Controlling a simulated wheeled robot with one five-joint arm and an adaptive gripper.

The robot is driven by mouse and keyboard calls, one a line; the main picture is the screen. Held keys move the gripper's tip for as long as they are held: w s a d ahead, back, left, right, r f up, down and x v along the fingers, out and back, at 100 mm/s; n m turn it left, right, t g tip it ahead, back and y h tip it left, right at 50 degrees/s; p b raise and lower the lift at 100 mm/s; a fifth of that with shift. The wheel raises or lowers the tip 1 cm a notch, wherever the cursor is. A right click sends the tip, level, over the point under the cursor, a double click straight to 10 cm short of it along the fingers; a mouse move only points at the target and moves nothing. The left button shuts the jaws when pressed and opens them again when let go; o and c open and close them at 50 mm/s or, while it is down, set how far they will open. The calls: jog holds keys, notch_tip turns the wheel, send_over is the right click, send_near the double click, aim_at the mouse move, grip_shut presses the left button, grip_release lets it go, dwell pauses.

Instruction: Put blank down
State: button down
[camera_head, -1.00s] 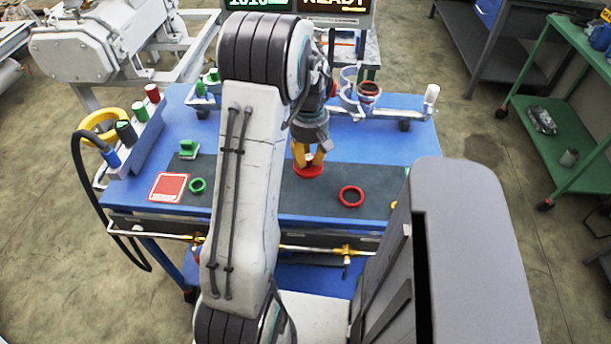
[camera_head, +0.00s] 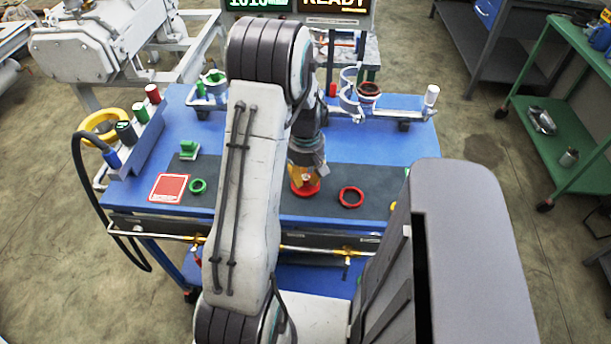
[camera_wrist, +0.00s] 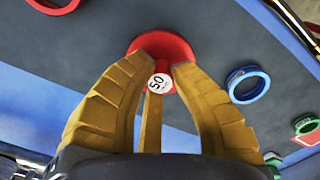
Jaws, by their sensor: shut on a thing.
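The blank is a red flanged disc with a white "50" label on its knob; it shows in the wrist view (camera_wrist: 176,44) and low over the dark mat in the head view (camera_head: 307,190). My gripper (camera_wrist: 165,72) has its yellow fingers closed around the knob; in the head view (camera_head: 305,178) it points down. The disc is at or just above the mat; I cannot tell whether it touches. The dark mat (camera_head: 375,182) lies on the blue table.
A red ring (camera_head: 351,197) lies to the right on the mat. A blue ring (camera_wrist: 248,85) shows in the wrist view. A green ring (camera_head: 198,186) and red square plate (camera_head: 170,188) lie at left. A clamp stand (camera_head: 352,92) stands behind.

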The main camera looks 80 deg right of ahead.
aim_at(305, 177)
jog(key=c, duration=1.2)
grip_release()
notch_tip(305, 177, up, 12)
jog(key=shift+r, duration=0.1)
